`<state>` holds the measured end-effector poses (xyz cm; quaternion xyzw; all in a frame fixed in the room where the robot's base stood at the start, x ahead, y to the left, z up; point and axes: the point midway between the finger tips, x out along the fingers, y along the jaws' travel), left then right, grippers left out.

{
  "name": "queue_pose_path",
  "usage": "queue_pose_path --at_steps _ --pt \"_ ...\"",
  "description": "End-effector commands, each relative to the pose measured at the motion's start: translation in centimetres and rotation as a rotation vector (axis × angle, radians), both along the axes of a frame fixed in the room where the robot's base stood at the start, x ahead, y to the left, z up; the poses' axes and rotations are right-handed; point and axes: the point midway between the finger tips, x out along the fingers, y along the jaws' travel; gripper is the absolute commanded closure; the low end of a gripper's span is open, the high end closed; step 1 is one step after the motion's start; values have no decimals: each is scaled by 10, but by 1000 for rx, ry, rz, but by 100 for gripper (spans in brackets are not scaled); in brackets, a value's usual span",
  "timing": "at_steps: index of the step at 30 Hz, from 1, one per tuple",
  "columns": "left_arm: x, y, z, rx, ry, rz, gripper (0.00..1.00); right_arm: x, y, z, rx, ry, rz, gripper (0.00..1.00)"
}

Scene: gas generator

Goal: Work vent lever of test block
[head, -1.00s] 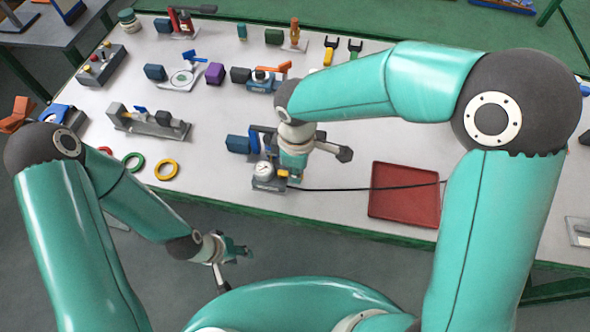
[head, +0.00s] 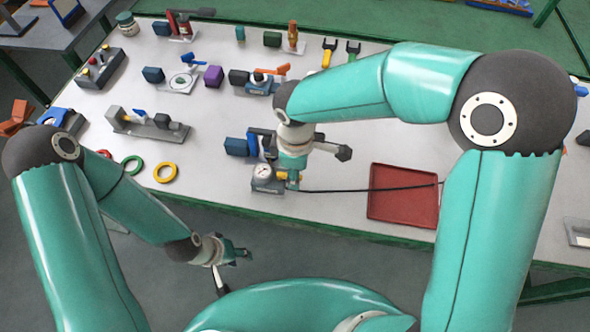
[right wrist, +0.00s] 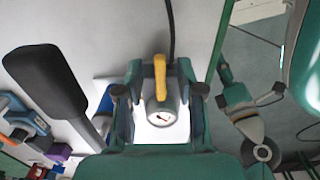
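The test block (head: 268,186) is a small grey block near the table's front edge, with a round white gauge (head: 262,171) on it. Its yellow vent lever shows beside the gauge (head: 282,175). In the right wrist view the yellow lever (right wrist: 160,76) stands between the fingers of my right gripper (right wrist: 160,82), above the gauge (right wrist: 162,112). Gaps show on both sides of the lever, so this gripper looks open around it. In the head view my right wrist partly hides the block. My left gripper (head: 240,252) hangs in front of the table, away from the block; its finger opening is unclear.
A black hose (head: 350,190) runs right from the block over a red tray (head: 403,195). A blue-handled device (head: 240,146) stands just behind the block.

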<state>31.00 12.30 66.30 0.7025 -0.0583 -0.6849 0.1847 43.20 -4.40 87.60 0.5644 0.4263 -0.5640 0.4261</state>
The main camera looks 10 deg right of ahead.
Motion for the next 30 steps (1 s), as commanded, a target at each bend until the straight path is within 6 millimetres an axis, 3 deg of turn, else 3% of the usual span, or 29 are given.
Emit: queue_pose_path --at_steps 8,21,30 --pt "0 0 1 0 0 0 60 1 0 12 1 -3 -2 62" --pt "0 0 0 0 0 0 60 1 1 93 2 -4 1 62" --pt "0 0 0 0 0 0 60 0 0 119 0 1 1 62"
